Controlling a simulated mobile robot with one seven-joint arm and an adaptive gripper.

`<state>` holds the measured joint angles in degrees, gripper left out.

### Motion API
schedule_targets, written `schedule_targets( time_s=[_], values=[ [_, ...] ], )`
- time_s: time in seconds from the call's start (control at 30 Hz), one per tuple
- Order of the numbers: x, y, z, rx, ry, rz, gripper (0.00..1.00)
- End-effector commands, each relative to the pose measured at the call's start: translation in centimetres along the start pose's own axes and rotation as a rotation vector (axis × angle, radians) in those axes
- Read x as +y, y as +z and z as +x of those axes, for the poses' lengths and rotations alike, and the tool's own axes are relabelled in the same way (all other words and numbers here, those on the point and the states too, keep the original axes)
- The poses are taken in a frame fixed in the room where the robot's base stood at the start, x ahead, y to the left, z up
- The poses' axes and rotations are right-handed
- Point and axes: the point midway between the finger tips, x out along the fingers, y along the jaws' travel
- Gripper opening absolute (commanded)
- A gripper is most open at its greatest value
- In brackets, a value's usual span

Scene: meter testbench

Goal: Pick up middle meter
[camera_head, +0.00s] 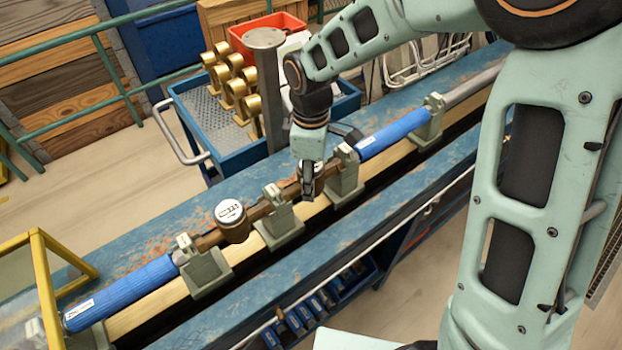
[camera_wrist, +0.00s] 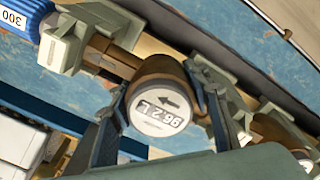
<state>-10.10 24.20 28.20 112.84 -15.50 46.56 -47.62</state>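The middle meter, brown with a round white face and a digit display, sits in the pipe line between clamps in the wrist view (camera_wrist: 160,112). In the head view it is mostly hidden behind my gripper (camera_head: 308,182). My gripper points down at it. In the wrist view the two fingers of my gripper (camera_wrist: 166,118) stand on either side of the meter, apart from each other, close to its sides. I see no clear grip on it. Another brown meter with a white face (camera_head: 231,211) sits to the left in the head view, and at the lower right in the wrist view (camera_wrist: 303,154).
Grey clamps (camera_head: 205,268) hold the line on the blue bench (camera_head: 130,235). Blue cylinders lie at left (camera_head: 122,293) and right (camera_head: 393,133). A blue cart (camera_head: 188,105) with several brass parts stands behind, beside a grey post (camera_head: 266,80). A yellow frame (camera_head: 42,275) stands at lower left.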

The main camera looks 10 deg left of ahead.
Motion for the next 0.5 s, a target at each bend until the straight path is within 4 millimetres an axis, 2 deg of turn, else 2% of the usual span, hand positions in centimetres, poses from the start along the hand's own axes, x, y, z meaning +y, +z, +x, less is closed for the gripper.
schedule_targets(
  time_s=[0.03,0.37,0.5],
  values=[
    [-0.02,0.0,-0.01,0.0,-0.001,0.001,0.35],
    [-0.02,0.01,-0.02,0.0,-0.001,0.003,0.0],
    [0.05,-0.03,-0.13,0.001,0.001,0.004,0.0]
  ],
)
